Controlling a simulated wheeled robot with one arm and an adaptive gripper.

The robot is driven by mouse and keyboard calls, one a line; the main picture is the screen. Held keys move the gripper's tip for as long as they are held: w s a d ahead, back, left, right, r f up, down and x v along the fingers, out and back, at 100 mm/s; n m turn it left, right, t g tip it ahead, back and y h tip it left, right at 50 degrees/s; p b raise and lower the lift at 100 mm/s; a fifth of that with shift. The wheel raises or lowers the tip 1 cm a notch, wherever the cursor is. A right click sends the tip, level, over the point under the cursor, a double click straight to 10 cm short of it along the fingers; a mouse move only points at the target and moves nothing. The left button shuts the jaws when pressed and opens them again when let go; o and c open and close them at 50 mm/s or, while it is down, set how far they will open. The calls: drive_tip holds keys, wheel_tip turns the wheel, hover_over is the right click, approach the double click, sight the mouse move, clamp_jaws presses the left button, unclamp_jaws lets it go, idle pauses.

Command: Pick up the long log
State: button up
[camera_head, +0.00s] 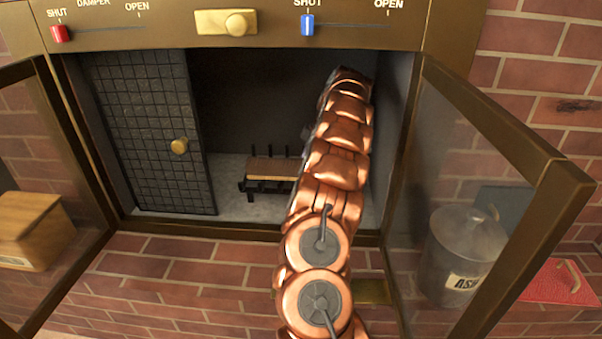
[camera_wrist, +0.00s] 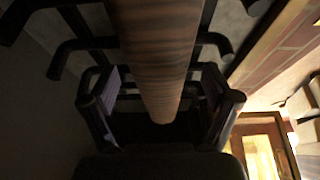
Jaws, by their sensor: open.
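The long log (camera_head: 273,168) is brown and lies on a black grate (camera_head: 265,186) inside the open firebox. In the wrist view the log (camera_wrist: 155,45) runs from the top edge down the middle, with dark grain. My gripper (camera_wrist: 160,80) is open and empty, its dark fingers one on each side of the log's lower end. I cannot tell whether they touch it. In the head view my copper arm reaches into the firebox and hides my gripper and perhaps the log's right end.
Glass doors stand open at left (camera_head: 60,150) and right (camera_head: 500,160). A dark mesh screen (camera_head: 150,120) with a brass knob covers the firebox's left. Black grate prongs (camera_wrist: 75,45) flank the log. An ash bin (camera_head: 463,255) is behind the right door; a wooden box (camera_head: 35,230) is at left.

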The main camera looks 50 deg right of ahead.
drive_tip(key=shift+x, duration=1)
drive_tip(key=shift+c, duration=0.4)
drive_tip(key=shift+r, duration=0.1)
clamp_jaws()
